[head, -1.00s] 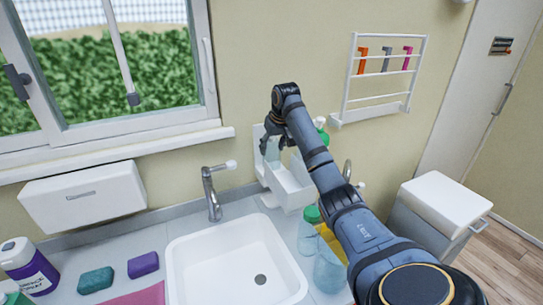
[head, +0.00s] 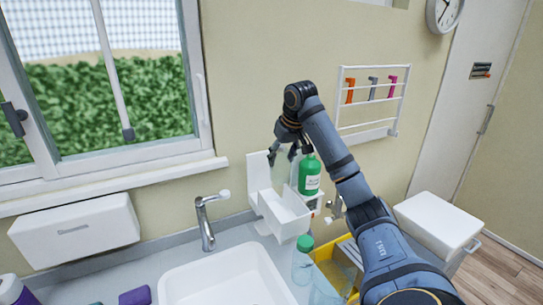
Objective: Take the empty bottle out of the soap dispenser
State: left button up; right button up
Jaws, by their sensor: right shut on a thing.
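The white soap dispenser (head: 283,216) hangs on the wall right of the tap, with its front open. My right gripper (head: 283,156) is above it, shut on a clear, pale bottle (head: 282,172) that looks empty. The bottle is see-through and hard to make out against the wall; I cannot tell whether its lower end is clear of the dispenser. My left gripper is not in view.
The sink (head: 228,277) and tap (head: 207,220) are left of the dispenser. A clear bottle with a green cap (head: 303,262) stands on the counter below, beside a yellow tray (head: 325,252). A wall rack (head: 368,104) and a white-lidded bin (head: 438,222) are to the right.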

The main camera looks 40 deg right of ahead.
jog(key=s+r+b, duration=0.2)
jog(key=s, duration=0.4)
jog(key=shift+a+r, duration=0.15)
jog(key=shift+r, duration=0.15)
